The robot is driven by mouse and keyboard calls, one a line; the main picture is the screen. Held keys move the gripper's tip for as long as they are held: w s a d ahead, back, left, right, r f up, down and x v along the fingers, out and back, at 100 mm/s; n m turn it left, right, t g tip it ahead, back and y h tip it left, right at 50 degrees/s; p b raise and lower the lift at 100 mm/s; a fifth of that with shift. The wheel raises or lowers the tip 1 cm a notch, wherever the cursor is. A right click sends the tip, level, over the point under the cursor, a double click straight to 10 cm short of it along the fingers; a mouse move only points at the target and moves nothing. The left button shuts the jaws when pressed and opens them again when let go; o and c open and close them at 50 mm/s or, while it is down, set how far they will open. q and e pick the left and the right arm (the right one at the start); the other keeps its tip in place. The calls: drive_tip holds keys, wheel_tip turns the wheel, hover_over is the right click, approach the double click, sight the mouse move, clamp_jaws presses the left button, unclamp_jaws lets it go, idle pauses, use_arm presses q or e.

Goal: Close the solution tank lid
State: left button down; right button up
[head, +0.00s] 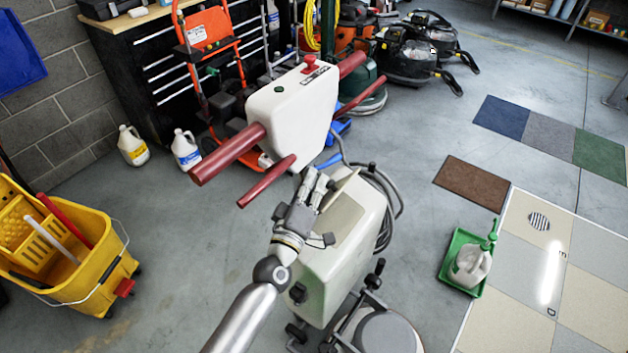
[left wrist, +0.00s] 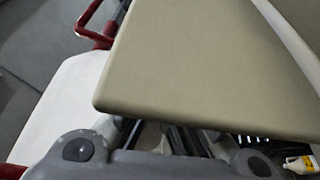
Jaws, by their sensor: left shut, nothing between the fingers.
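The floor machine's cream solution tank (head: 345,270) stands upright below the handle housing (head: 290,115). A khaki panel (head: 340,220), which looks like the lid, shows at the tank's top beside my gripper; its exact angle is hard to tell. In the left wrist view a large flat khaki panel with a rounded corner (left wrist: 200,70) fills the middle, close in front of the fingers. My left gripper (head: 318,183) is shut and empty, at the tank's upper left side near the panel. I cannot tell whether it touches it. My right gripper is not in view.
Red handle bars (head: 228,153) stick out above my gripper. A grey hose or cable (head: 385,195) runs behind the tank. A yellow mop bucket (head: 85,255) stands at left, and a green tray (head: 462,262) with a sprayer lies right.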

sight(332, 196)
use_arm(q)
drive_tip(key=shift+s+d, duration=0.1)
drive_tip(key=shift+s+d+f+m+h+b, duration=0.15)
drive_tip(key=shift+s+d+m+h+b, duration=0.3)
drive_tip(key=shift+m, duration=0.45)
drive_tip(key=shift+s+d+f+m+h+b, duration=0.2)
drive_tip(key=shift+d+m+b, duration=0.4)
drive_tip(key=shift+m, duration=0.3)
drive_tip(key=d+m, duration=0.1)
drive_tip(key=s+m+h+b, duration=0.1)
drive_tip(key=m, duration=0.1)
drive_tip(key=shift+s+d+f, duration=0.1)
drive_tip(key=shift+d+f, duration=0.25)
drive_tip(key=shift+s+d+f+m, duration=0.2)
drive_tip(key=shift+d+m, duration=0.1)
drive_tip(key=shift+m, duration=0.2)
drive_tip(key=shift+s+d+f+b, duration=0.65)
drive_tip(key=shift+d+f+b, duration=0.1)
drive_tip(key=shift+d+f, duration=0.2)
drive_tip(key=shift+f, duration=0.1)
